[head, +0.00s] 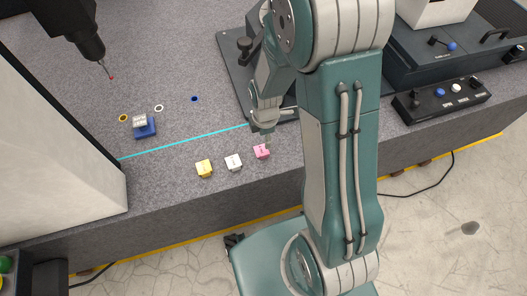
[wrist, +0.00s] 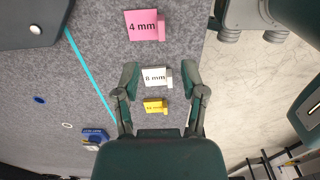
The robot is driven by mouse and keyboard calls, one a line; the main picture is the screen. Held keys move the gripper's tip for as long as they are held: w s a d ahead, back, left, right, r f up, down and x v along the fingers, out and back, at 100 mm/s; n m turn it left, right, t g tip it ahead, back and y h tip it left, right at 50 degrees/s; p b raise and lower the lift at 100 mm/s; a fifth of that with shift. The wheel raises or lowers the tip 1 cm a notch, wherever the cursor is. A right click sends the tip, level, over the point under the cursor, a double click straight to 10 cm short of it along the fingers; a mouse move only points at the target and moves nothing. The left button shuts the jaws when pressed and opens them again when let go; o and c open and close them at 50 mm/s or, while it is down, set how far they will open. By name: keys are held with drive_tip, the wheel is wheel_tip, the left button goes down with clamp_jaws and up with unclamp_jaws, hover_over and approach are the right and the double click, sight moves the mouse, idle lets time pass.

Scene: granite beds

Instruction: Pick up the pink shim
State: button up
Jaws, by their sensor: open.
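The pink shim (head: 261,152) is a small block on the speckled granite bed, right of the white and yellow blocks. In the wrist view the pink shim (wrist: 144,26), marked "4 mm", lies at the top, beyond my fingertips and not between them. My gripper (wrist: 160,72) is open and empty, its two fingers spread apart. In the head view my gripper (head: 265,133) appears just above the pink shim; the exact gap cannot be told.
A white block (wrist: 157,77) marked "8 mm" and a yellow block (wrist: 155,106) sit in a row with the pink shim. A cyan line (head: 185,141) crosses the bed (head: 180,60) behind them. A blue block (head: 145,127) and coloured rings lie farther left. The bed's front edge is close.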

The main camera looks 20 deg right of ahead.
sight(264, 154)
drive_tip(key=f, duration=0.4)
drive_tip(key=shift+a, duration=0.2)
drive_tip(key=shift+a+f, duration=0.25)
drive_tip(key=shift+f, duration=0.25)
drive_tip(key=f, duration=0.4)
drive_tip(key=shift+d+f, duration=0.1)
drive_tip(key=shift+d, duration=0.3)
drive_tip(key=shift+a+f, duration=0.1)
drive_tip(key=shift+f, duration=0.3)
drive_tip(key=shift+s, duration=0.1)
clamp_jaws()
